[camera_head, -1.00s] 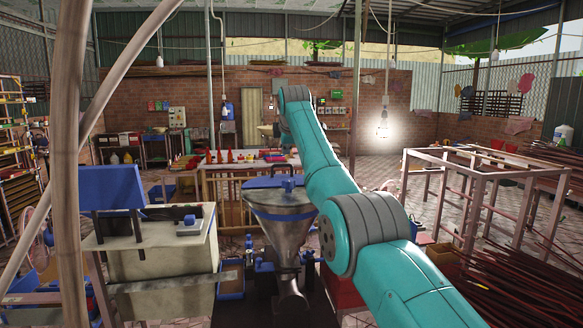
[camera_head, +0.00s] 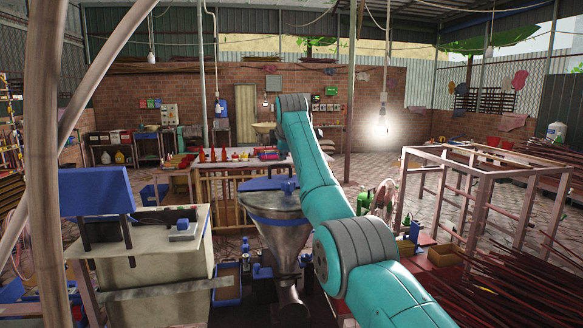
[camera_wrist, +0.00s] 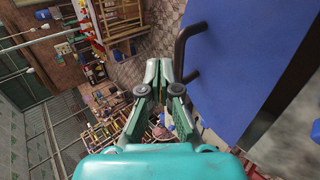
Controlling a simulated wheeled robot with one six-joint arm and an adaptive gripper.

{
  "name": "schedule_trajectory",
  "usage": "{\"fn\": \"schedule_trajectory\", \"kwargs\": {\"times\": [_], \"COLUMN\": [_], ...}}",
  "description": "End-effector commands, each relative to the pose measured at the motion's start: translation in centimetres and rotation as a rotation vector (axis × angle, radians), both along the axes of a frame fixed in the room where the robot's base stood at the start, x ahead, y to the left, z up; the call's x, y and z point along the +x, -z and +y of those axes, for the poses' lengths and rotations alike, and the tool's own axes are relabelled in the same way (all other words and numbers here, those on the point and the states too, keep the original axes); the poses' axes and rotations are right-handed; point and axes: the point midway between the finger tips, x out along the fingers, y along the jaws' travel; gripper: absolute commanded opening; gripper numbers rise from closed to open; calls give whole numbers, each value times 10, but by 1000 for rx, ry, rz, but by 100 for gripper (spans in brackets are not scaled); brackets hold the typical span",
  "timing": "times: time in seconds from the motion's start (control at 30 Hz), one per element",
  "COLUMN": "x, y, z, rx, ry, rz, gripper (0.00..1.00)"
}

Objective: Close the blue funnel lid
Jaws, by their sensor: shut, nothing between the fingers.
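The metal funnel (camera_head: 283,238) stands in the lower middle of the head view, left of my arm. Its blue lid (camera_head: 262,184) shows at the funnel's top, with a grey opening visible in front of it, so it looks at least partly open; its exact tilt is unclear. In the head view my gripper is hidden.
A pale box-shaped machine (camera_head: 150,265) with a blue hopper (camera_head: 95,191) stands left of the funnel. A table (camera_head: 215,168) with red cones is behind it.

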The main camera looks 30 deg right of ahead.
Motion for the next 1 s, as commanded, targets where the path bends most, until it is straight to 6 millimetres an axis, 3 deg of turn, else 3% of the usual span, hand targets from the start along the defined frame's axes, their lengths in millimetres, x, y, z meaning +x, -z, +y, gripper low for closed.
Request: {"fn": "schedule_trajectory", "kwargs": {"times": [0.4,1.0], "x": [5,5], "y": [16,17], "z": [-1,-1], "rx": [0,0], "ry": [0,0], "rz": [0,-1], "gripper": [0,0]}}
